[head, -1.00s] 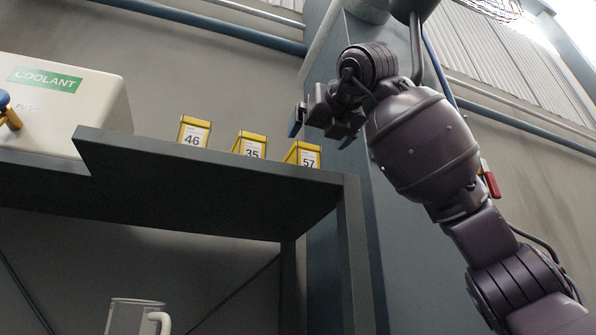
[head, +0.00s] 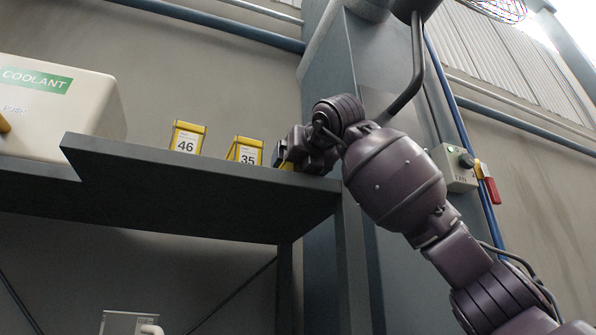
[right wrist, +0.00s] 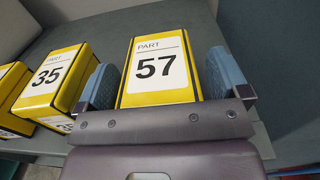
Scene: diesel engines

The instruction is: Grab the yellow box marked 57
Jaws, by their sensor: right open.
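The yellow box marked 57 (right wrist: 158,72) stands on the shelf, and in the right wrist view it lies between the two blue finger pads of my right gripper (right wrist: 160,88). The jaws are open, with one pad on each side of the box; whether either pad touches it I cannot tell. In the head view my right gripper (head: 290,152) is at the shelf's right end and hides nearly all of this box. My left gripper is not in view.
The box marked 35 (head: 245,151) stands close on the left, near the left pad in the right wrist view (right wrist: 55,82). The box marked 46 (head: 187,139) is farther left. A coolant container (head: 70,100) sits on the grey shelf (head: 180,195). A wall column rises on the right.

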